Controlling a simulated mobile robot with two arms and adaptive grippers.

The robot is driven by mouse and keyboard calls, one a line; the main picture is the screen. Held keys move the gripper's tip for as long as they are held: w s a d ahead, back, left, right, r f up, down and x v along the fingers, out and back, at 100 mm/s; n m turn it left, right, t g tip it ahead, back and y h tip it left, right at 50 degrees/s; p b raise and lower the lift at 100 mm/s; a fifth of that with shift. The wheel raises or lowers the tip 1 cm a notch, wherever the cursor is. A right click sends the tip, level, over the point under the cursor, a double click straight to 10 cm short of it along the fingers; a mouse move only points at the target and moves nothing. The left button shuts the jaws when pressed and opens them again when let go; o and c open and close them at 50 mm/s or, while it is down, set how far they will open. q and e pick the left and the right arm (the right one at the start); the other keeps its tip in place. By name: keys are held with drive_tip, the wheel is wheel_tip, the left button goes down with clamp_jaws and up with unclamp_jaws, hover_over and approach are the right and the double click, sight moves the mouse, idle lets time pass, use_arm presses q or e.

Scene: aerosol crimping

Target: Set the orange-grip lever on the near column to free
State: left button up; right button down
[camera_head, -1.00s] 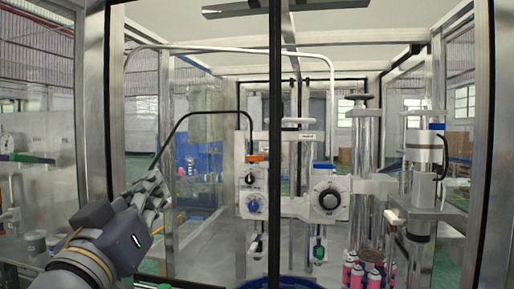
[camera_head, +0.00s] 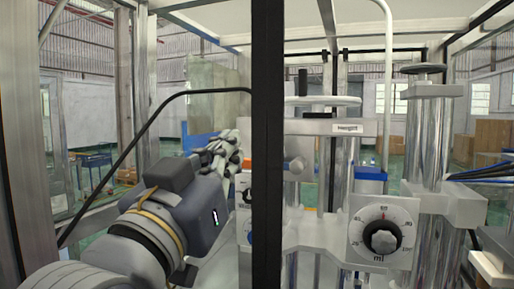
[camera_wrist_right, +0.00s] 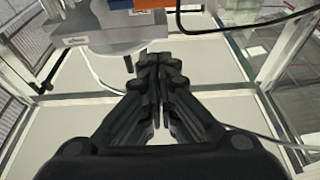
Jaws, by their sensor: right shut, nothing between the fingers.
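A small orange piece (camera_head: 247,163), which looks like the lever's grip, shows on the near column between my right gripper and a dark upright bar. The bar and my fingers hide most of it, so I cannot tell which setting it is at. My right gripper (camera_head: 229,148) is shut and empty, just left of the orange piece; I cannot tell whether they touch. In the right wrist view the shut fingertips (camera_wrist_right: 158,66) point at the grey machine head, with the orange piece (camera_wrist_right: 148,4) at the top edge. My left gripper is not in view.
The dark upright bar (camera_head: 266,200) stands in front of the machine. A dial (camera_head: 382,236) marked ml is at right, a white handwheel (camera_head: 322,100) above the label "Height". A black hose (camera_head: 150,125) arches behind my right arm. Clear panels and metal posts surround this.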

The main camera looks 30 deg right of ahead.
sight(274, 164)
drive_tip(key=r+p+x, duration=0.1)
drive_tip(key=p+x, duration=0.4)
drive_tip(key=x, duration=0.4)
wheel_tip(274, 164, down, 5)
drive_tip(key=shift+d+r+p, duration=0.1)
drive_tip(key=shift+p, duration=0.45)
